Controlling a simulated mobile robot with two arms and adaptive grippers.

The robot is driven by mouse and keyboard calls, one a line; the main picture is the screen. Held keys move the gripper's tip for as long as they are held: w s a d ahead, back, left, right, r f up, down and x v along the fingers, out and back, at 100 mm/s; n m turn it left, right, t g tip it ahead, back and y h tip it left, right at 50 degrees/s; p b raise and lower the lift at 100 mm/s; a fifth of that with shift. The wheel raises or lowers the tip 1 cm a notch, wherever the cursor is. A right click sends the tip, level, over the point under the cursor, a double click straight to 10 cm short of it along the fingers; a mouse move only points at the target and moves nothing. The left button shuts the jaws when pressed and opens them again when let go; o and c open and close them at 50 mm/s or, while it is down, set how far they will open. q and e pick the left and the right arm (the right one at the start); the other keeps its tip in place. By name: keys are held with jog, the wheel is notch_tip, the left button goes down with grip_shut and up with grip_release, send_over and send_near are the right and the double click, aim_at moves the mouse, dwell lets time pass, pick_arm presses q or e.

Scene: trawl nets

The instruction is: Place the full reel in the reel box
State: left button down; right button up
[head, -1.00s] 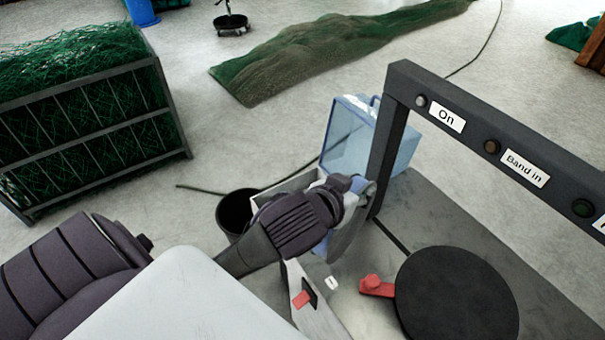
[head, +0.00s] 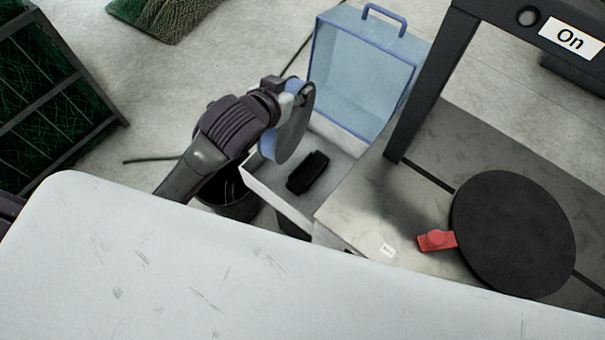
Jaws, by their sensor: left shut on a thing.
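My left gripper (head: 288,92) is shut on a reel (head: 295,128), which has a grey flat side and a blue rim. It holds the reel on edge, above the left part of a pale open tray (head: 262,192) beside the machine table. The fingertips are partly hidden by the reel. My right gripper is not in view.
A black object (head: 307,173) lies in the pale tray. The machine table (head: 375,205) carries a dark post (head: 432,85), a black disc (head: 513,233) and a red lever (head: 437,240). A dark bucket (head: 230,198) stands below my left arm. A net cage (head: 50,100) is at left.

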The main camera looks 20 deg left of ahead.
pick_arm(q)
jog(key=w+d+f+b, duration=0.1)
jog(key=w+f+b, duration=0.1)
jog(key=f, duration=0.6)
jog(key=w+d+f+m+h+b, duration=0.1)
jog(key=f+b, duration=0.3)
jog(key=f, duration=0.4)
jog(key=w+d+f+m+h+b, duration=0.1)
jog(key=w+d+f+b, duration=0.1)
jog(key=f, duration=0.6)
jog(key=shift+w+f+g+b, duration=0.3)
jog(key=shift+w+b, duration=0.15)
jog(key=shift+b, duration=0.35)
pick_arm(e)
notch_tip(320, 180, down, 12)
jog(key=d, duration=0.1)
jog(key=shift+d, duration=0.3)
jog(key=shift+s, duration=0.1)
pick_arm(q)
jog(key=c, duration=1.1)
grip_release()
jog(key=shift+s+f, duration=0.1)
jog(key=shift+f, duration=0.2)
jog(key=o, duration=0.5)
